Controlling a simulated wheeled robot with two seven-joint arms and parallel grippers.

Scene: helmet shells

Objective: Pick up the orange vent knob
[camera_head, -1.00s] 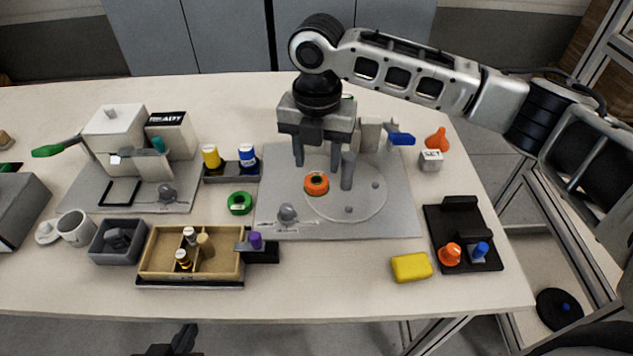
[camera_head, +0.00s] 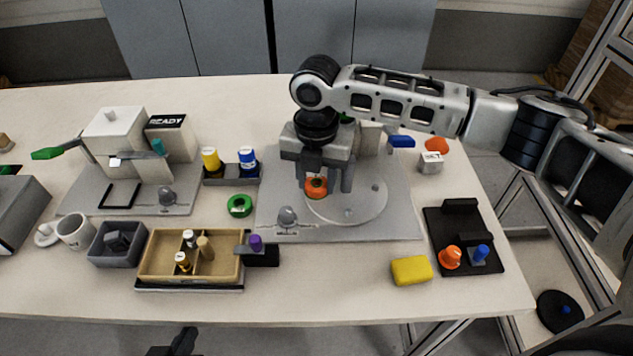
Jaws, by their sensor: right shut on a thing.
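The orange vent knob (camera_head: 316,190), a round piece with a dark centre, is at the left edge of the round disc on the middle grey board. My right gripper (camera_head: 318,186) points down over it and is shut on it, with its fingers at the knob's sides. The gripper body hides part of its top. The knob appears still low at the disc; I cannot tell whether it is clear of it. My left gripper (camera_head: 182,342) shows only as a dark shape at the bottom edge, and its jaws cannot be made out.
A grey post (camera_head: 347,178) stands close right of the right gripper. A grey knob (camera_head: 287,217) is in front. A green ring (camera_head: 240,205) lies left of the board (camera_head: 400,222). A black tray (camera_head: 487,214) holds another orange piece (camera_head: 450,257) and a blue one.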

